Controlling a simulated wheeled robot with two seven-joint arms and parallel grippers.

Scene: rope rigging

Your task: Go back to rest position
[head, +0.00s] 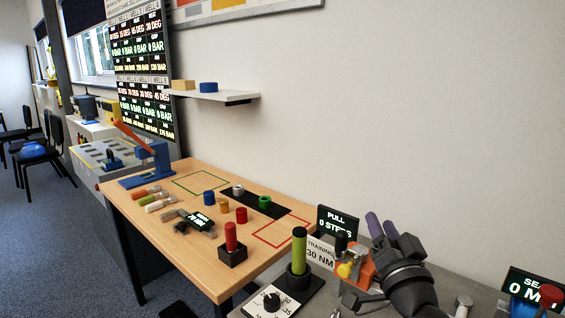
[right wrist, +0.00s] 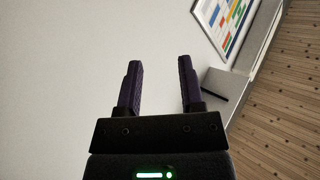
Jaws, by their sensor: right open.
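My right gripper (head: 382,226) is at the lower right of the head view, above the grey bench beside the wall. Its two dark purple fingers point up and stand apart. In the right wrist view the same gripper (right wrist: 160,88) is open, with nothing between its fingers and only the pale wall behind them. My left gripper is not in the head view.
A shelf (head: 225,97) is on the wall.

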